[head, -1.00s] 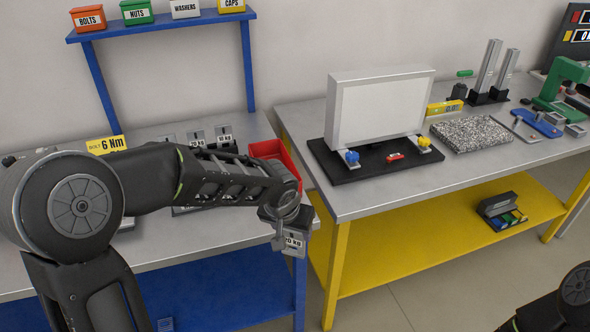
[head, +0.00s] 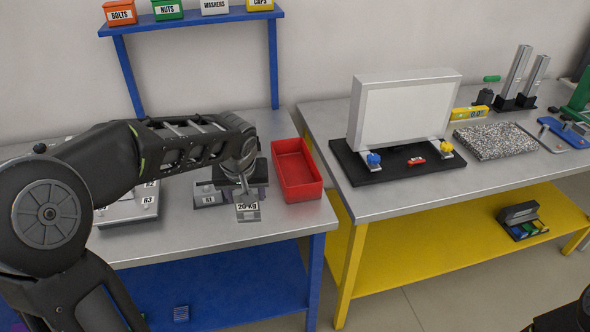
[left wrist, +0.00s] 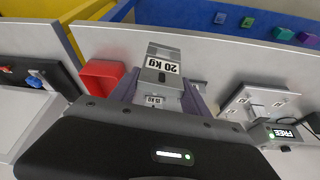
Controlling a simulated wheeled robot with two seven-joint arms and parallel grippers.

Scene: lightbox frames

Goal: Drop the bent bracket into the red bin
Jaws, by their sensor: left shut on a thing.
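My left gripper (head: 246,192) is shut on a grey metal block labelled 20 kg (head: 248,212), over the blue-legged table's right part. In the left wrist view the block (left wrist: 160,62) sits between the fingertips of my gripper (left wrist: 160,88), with a smaller label that seems to read 15 kg beside it. The red bin (head: 297,172) stands just right of the gripper, open at the top and seemingly empty; it also shows in the left wrist view (left wrist: 100,78). I cannot make out a bent bracket.
The yellow-legged bench (head: 370,200) stands to the right, past a gap, with a white panel (head: 405,110) on a black base.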

